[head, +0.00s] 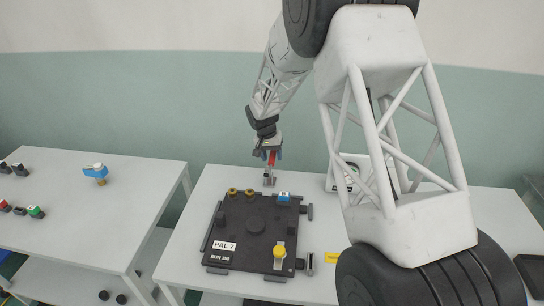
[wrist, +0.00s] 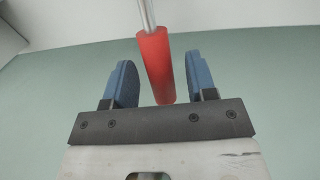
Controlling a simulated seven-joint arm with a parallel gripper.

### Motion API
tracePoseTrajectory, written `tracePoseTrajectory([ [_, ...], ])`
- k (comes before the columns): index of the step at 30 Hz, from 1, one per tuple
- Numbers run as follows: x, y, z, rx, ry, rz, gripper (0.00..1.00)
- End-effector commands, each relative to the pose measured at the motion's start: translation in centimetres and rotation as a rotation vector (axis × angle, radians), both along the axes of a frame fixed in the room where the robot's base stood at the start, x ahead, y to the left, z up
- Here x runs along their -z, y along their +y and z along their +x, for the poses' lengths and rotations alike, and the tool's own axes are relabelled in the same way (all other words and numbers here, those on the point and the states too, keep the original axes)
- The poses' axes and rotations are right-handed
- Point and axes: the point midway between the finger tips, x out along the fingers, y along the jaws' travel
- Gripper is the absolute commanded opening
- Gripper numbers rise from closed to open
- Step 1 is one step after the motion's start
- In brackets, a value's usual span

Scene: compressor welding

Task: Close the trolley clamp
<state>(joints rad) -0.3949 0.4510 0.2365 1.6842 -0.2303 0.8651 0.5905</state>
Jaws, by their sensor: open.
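The trolley clamp (head: 269,181) is a small grey metal fixture at the back edge of the black plate, in the head view. Its red handle (head: 271,158) stands upright above it, and the red grip (wrist: 157,68) on a metal rod fills the middle of the wrist view. My gripper (head: 267,152) is at the top of this handle. In the wrist view its two blue fingers (wrist: 162,78) are open, one on each side of the red grip, with visible gaps. I cannot tell how deep the grip sits between them.
The black plate (head: 235,245), marked PAL 2, lies on a white table (head: 185,262) with a yellow knob (head: 279,251) and a blue block (head: 283,196) on it. A second white table (head: 80,225) with small parts stands left, across a gap. My arm hides part of the right side.

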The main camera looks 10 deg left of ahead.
Motion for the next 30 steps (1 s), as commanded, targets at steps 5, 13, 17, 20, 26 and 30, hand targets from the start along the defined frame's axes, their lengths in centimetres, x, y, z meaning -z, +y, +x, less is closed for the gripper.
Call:
tracePoseTrajectory([
  [5, 0.4, -0.09, 0.0, 0.0, 0.0, 0.0, 0.52],
  [13, 0.39, -0.09, 0.02, 0.0, 0.0, 0.0, 0.42],
  [17, 0.39, -0.1, 0.02, 0.0, 0.0, 0.0, 0.23],
  [20, 0.39, -0.1, 0.02, 0.0, 0.0, 0.0, 0.07],
  [26, 0.38, -0.09, 0.02, 0.0, -0.001, 0.0, 0.0],
  [30, 0.35, -0.09, 0.0, 0.0, -0.004, 0.0, 0.0],
])
